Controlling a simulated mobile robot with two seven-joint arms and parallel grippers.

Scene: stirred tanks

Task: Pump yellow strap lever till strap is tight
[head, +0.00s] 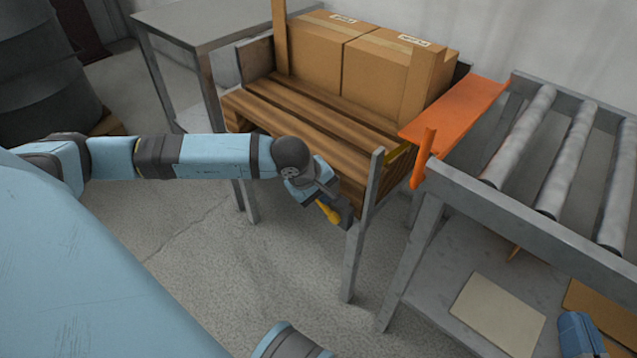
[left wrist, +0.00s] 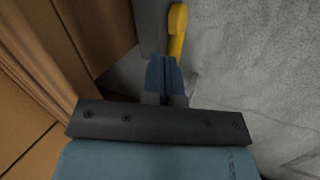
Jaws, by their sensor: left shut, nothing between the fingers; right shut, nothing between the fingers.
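The yellow lever (head: 328,211) hangs at the front corner of the wooden pallet stand, beside a grey post. It also shows in the left wrist view (left wrist: 177,30), just beyond my fingertips and a little to their right. My left gripper (head: 341,208) is at the lever, partly covering it in the head view. In the left wrist view its blue fingers (left wrist: 163,78) are shut with nothing between them. Whether they touch the lever I cannot tell. A short yellow piece (head: 400,157) shows at the pallet's right edge. I cannot make out the strap's run or tension.
Two cardboard boxes (head: 378,68) stand on the slatted pallet (head: 300,105). An orange plate (head: 455,108) bridges to a roller conveyor (head: 525,130) at right. A grey table (head: 205,22) stands behind left. The concrete floor (head: 215,265) in front is clear.

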